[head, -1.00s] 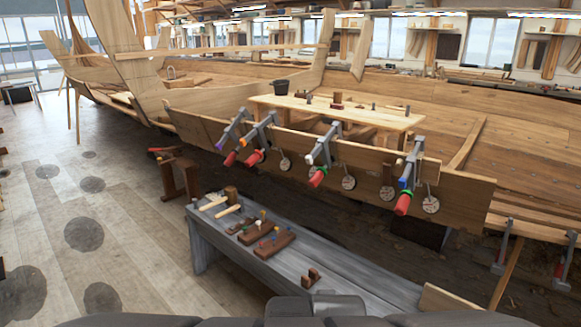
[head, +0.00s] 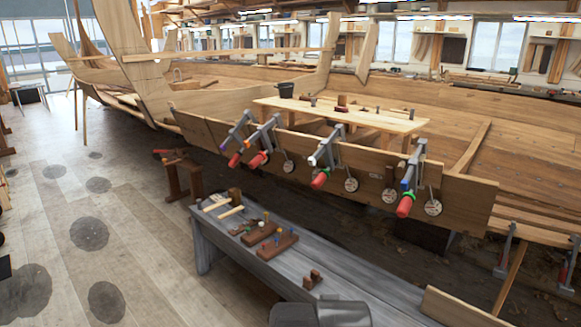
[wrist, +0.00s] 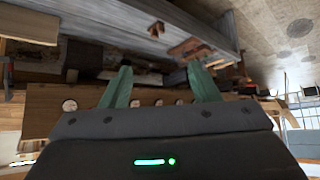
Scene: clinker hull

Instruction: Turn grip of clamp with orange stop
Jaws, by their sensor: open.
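Several grey clamps with red grips hang along the top edge of a hull plank (head: 460,195) in the head view. The clamp with the orange stop (head: 268,132) is second from the left. Its orange stop (head: 247,143) sits just above its red grip (head: 258,160). The leftmost clamp (head: 238,131) stands close beside it, with a purple stop. Farther right are a clamp with a white stop (head: 327,145) and one with a blue stop (head: 415,162). My gripper (wrist: 161,78) shows two green fingers spread apart and empty in the wrist view, away from the clamps.
A grey bench (head: 355,290) with wooden blocks and tools stands in front of the plank. A wooden sawhorse (head: 180,178) is left of it.

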